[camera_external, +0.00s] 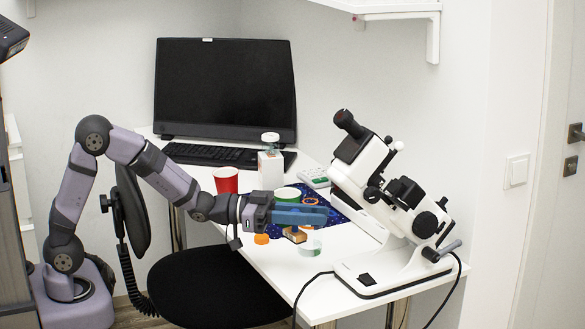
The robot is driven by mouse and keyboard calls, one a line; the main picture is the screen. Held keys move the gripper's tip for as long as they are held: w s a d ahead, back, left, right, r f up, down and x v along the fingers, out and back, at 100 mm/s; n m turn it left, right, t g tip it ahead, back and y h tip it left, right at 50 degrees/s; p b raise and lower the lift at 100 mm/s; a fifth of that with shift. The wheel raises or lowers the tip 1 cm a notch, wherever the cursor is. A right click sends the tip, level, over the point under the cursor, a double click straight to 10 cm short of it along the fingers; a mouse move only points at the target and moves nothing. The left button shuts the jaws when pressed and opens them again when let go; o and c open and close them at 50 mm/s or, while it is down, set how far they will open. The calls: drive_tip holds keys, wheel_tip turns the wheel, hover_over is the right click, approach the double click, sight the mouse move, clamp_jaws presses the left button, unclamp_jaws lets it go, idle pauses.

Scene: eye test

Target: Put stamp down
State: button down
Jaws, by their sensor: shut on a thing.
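My gripper (316,215) reaches in from the left over the white table, with its blue fingers pointing right. It is shut on the stamp (295,235), a small brown and dark block that shows just below the fingers. The upper part of the stamp is hidden by the fingers. I cannot tell whether its underside touches the table.
An orange cap (261,239) and a pale round roll (310,248) lie close to the stamp. A green-and-white tub (287,194) sits behind on a dark blue mat (342,209).

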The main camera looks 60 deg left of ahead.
drive_tip(key=shift+r, duration=0.5)
